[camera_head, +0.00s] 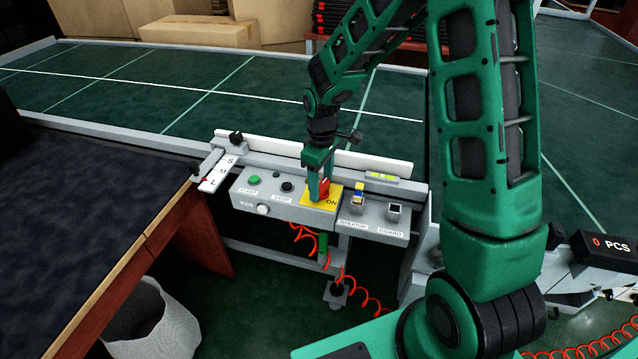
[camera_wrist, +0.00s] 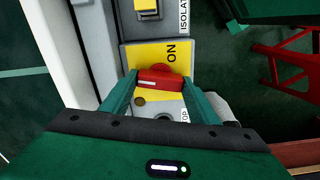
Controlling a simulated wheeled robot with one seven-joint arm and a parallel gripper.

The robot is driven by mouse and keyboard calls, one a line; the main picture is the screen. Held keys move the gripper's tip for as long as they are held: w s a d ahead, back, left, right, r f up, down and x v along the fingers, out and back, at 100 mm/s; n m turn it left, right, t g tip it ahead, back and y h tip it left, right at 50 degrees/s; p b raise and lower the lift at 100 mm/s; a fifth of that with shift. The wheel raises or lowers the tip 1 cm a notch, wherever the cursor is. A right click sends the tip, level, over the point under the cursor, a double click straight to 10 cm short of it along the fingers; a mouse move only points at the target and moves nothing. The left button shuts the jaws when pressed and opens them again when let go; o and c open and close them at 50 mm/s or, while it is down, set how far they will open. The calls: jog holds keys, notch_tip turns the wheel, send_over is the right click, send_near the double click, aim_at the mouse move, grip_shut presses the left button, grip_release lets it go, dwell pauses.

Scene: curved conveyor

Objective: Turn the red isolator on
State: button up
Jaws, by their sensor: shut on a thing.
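The red isolator (camera_head: 324,187) is a red rotary handle on a yellow plate (camera_head: 312,200) marked ON, on the grey control box (camera_head: 262,194). My gripper (camera_head: 319,190) comes down on it from above. In the wrist view the red isolator (camera_wrist: 160,80) lies between the two green fingers of my gripper (camera_wrist: 160,84), which are shut on it. The handle's bar lies crosswise between the fingertips, with a pale line along it. The word ON shows on the yellow plate (camera_wrist: 140,56) just beyond the handle. The fingers partly hide the handle in the head view.
An S-M-L slider (camera_head: 217,172) stands at left. The green conveyor (camera_head: 120,85) lies behind; a dark table (camera_head: 80,190) is at left.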

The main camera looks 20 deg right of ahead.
jog(key=m, duration=0.4)
jog(key=shift+w+d+r+m, duration=0.1)
jog(key=shift+w+m, duration=0.1)
jog(key=shift+m, duration=0.2)
jog(key=m, duration=0.3)
jog(key=shift+m, duration=0.3)
jog(key=m, duration=0.3)
jog(key=shift+m, duration=0.3)
jog(key=shift+w+m, duration=0.1)
jog(key=shift+m, duration=1.6)
jog(key=o, duration=1)
jog(key=shift+o, duration=0.2)
